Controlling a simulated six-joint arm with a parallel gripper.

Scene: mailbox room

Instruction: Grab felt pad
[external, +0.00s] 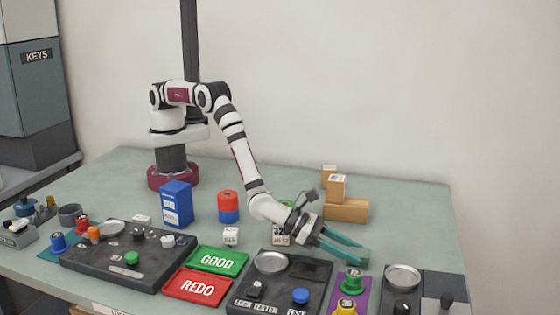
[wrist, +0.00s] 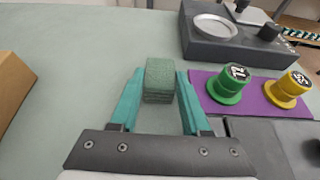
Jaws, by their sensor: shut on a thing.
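A small green felt pad (wrist: 159,76), block-shaped with a layered front face, sits between the two teal fingers of my gripper (wrist: 160,90) near their tips. My gripper is shut on it, with a finger against each side. In the external view my gripper (external: 362,252) reaches low over the table to the right of the middle, and the pad is hard to make out between the fingers. I cannot tell whether the pad still touches the table.
A green knob (wrist: 228,84) and a yellow knob (wrist: 289,89) stand on a purple mat close right of my gripper. Wooden blocks (external: 345,209) lie behind it. The lock tester panel (external: 270,290) and the GOOD tray (external: 217,261) are at the front. The table's back right is clear.

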